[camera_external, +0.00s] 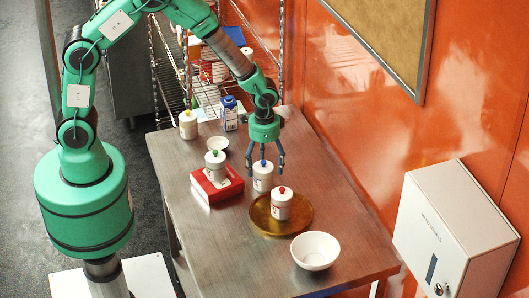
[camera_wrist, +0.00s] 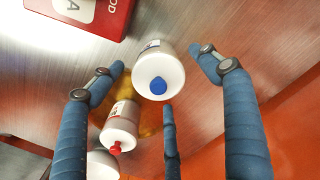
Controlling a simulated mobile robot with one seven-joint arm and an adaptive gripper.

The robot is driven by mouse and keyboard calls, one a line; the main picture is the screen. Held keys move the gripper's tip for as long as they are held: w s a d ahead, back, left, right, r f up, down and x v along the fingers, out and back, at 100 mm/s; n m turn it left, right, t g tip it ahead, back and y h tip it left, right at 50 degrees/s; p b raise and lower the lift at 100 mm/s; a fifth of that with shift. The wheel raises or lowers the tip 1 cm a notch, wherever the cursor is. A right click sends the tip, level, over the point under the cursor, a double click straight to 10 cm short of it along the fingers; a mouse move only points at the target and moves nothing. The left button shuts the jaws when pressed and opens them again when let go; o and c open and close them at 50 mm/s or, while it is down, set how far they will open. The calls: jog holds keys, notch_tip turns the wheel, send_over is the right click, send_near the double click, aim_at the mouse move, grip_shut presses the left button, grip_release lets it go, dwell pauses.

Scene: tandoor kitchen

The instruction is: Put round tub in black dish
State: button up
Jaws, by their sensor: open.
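A white round tub with a blue knob (camera_external: 262,180) stands on the metal table. It also shows in the wrist view (camera_wrist: 155,58). My gripper (camera_external: 265,164) is open above it, pointing down, with its blue fingers (camera_wrist: 160,82) spread about the lid. I cannot tell whether any finger touches it. Similar white tubs have a red knob (camera_external: 281,207), a green knob (camera_external: 216,170) and a yellow knob (camera_external: 188,127). No black dish shows; the dishes seen are a gold-brown round tray (camera_external: 261,222) under the red-knobbed tub and white bowls.
A red box (camera_external: 202,191) carries the green-knobbed tub. A blue carton (camera_external: 229,115) stands at the back. The table's front left is clear. An orange wall runs along the right.

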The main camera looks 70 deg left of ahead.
dwell(0.3)
jog(key=shift+f, duration=2.65)
jog(key=c, duration=1.7)
jog(key=shift+r, duration=5.05)
